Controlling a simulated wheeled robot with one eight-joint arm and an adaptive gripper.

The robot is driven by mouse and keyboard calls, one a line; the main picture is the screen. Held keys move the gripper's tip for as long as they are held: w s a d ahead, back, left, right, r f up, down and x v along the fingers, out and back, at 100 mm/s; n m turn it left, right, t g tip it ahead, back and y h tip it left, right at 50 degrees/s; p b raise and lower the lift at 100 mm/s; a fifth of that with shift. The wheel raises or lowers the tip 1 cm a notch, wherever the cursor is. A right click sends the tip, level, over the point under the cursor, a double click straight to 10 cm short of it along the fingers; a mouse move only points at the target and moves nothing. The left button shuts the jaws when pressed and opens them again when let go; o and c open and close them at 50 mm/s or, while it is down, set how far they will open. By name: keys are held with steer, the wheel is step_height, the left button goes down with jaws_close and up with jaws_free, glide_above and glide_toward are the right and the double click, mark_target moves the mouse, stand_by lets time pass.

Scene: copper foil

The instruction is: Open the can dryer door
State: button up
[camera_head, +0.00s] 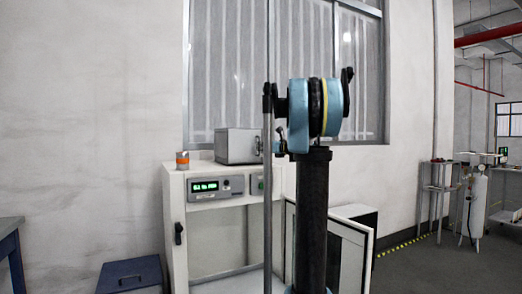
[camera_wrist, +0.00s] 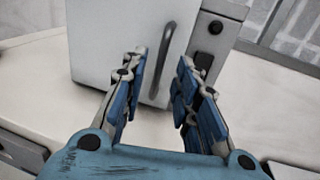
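The can dryer is a grey box (camera_head: 238,146) on top of a white cabinet. In the wrist view its pale door (camera_wrist: 105,45) fills the upper left and looks shut. A grey vertical bar handle (camera_wrist: 165,50) stands near the door's right edge. My gripper (camera_wrist: 161,68) is open and empty. In the wrist view the handle shows between its two blue fingers, with the lower end near the fingertips. I cannot tell how far the handle is from the fingers. In the head view my arm hides most of the gripper.
A silver and orange can (camera_head: 182,161) stands on the white cabinet (camera_head: 176,200), left of the dryer. A control panel (camera_head: 215,186) with a green display is on the cabinet front. The cabinet's lower door (camera_head: 350,250) hangs open at the right. A blue box (camera_head: 130,275) sits at lower left.

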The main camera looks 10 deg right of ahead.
steer(key=shift+x, duration=1.15)
steer(key=shift+c, duration=0.5)
jaws_close()
steer(key=shift+s+d, duration=0.15)
